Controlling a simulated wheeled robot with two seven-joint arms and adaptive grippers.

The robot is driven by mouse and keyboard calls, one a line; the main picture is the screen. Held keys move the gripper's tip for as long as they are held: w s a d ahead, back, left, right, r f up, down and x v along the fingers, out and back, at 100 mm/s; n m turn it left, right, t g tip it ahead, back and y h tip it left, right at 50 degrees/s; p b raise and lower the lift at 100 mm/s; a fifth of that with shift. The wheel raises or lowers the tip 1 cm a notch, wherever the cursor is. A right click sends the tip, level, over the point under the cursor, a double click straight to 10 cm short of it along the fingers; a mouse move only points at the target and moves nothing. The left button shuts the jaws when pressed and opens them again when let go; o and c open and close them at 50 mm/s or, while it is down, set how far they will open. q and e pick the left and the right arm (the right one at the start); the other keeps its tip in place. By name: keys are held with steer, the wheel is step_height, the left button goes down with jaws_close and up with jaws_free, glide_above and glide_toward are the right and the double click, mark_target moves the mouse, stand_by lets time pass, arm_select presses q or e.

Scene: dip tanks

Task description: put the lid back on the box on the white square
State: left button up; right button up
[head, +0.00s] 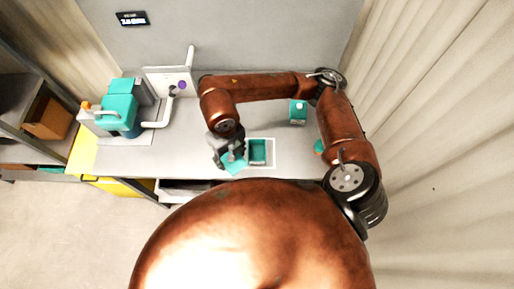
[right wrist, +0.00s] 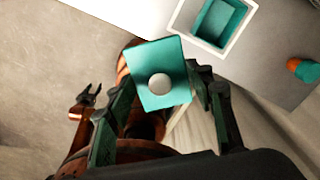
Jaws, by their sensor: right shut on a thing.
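The lid (head: 234,163) is a teal square plate with a round white knob, and it shows large in the right wrist view (right wrist: 150,56). My right gripper (head: 229,151) is shut on it, with a finger at either side. It holds the lid just left of the open teal box (head: 257,152), apart from it. The box stands on the white square (head: 271,161) and its inside shows; the box is also at the top of the right wrist view (right wrist: 217,20). My left gripper (right wrist: 87,97) shows small in the right wrist view, open and empty, away from the table.
A teal box with a white knob on top (head: 298,112) stands farther back on the grey table. A teal and orange object (right wrist: 304,69) lies to the right. A teal machine (head: 119,108) and a white panel (head: 168,82) stand at the left.

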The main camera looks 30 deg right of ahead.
steer(key=shift+s+a+r+m, duration=0.15)
steer(key=shift+m, duration=0.45)
steer(key=shift+s+a+r+m, duration=0.1)
steer(key=shift+s+a+m, duration=0.05)
steer(key=shift+m, duration=0.45)
steer(key=shift+s+m, duration=0.1)
steer(key=shift+m, duration=0.3)
steer(key=shift+d, duration=0.2)
steer(key=w+d+f+p, duration=0.2)
steer(key=w+d+f, duration=0.15)
steer(key=d, duration=0.55)
steer(key=p, duration=0.2)
glide_above(257, 154)
step_height(257, 154, down, 9)
steer(key=shift+f, duration=0.1)
arm_select(q)
steer(key=r, duration=0.1)
steer(key=w+r, duration=0.1)
steer(key=r, duration=0.2)
steer(key=shift+w, duration=0.25)
arm_select(e)
steer(key=shift+f, duration=0.15)
arm_select(q)
steer(key=shift+f, duration=0.2)
arm_select(e)
steer(key=shift+f, duration=0.1)
